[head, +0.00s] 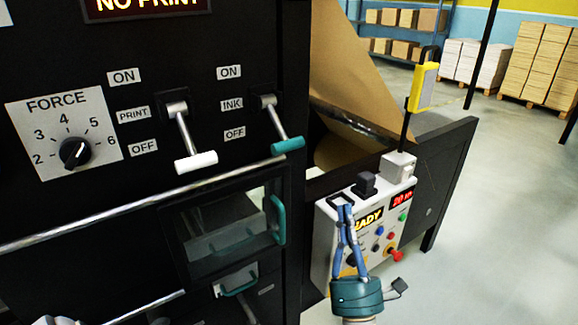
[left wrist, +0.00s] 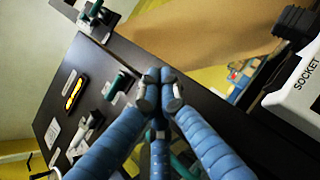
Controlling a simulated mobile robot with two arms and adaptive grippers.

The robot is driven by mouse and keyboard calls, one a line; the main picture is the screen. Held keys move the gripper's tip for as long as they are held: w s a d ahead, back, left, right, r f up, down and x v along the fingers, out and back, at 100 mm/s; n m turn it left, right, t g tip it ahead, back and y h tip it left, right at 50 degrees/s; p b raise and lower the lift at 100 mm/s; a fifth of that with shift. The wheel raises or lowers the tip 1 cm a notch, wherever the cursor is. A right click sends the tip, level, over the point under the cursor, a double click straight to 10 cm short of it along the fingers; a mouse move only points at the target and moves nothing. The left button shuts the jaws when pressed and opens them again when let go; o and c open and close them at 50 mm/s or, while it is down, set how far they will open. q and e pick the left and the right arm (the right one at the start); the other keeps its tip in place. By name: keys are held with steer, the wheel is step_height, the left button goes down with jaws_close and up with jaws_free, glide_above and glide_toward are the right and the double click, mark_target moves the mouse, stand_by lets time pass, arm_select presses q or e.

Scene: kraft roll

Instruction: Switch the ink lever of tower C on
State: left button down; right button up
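The ink lever (head: 287,145) has a teal grip and sits by the INK label on the black tower panel (head: 225,40). Its arm slants down, with the grip beside and below the OFF label. No tower letter is readable. My left gripper (head: 343,208) is below and to the right of the lever, apart from it, in front of the control box. Its blue fingers are together and empty; the left wrist view shows the tips meeting (left wrist: 158,90). A teal grip (left wrist: 120,85) shows there beyond the fingers; I cannot tell which. My right gripper is not in view.
A white-gripped print lever (head: 196,162) and a FORCE dial (head: 75,152) are left of the ink lever. A teal door handle (head: 279,220) is below. The control box (head: 325,240) has buttons. Brown paper (head: 345,75) rises behind. Open floor lies right.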

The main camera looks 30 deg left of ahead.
mark_target(279, 128)
arm_select(q)
steer(key=s+a+r+n+g+y, duration=0.5)
steer(key=n+g, duration=0.5)
steer(key=n, duration=0.3)
steer(key=shift+s+n+y, duration=0.4)
steer(key=shift+s+y, duration=0.1)
steer(key=shift+y, duration=0.4)
steer(key=p+x, duration=0.5)
steer(key=x, duration=0.5)
steer(key=shift+a+f, duration=0.1)
steer(key=shift+a, duration=0.05)
steer(key=shift+g, duration=0.3)
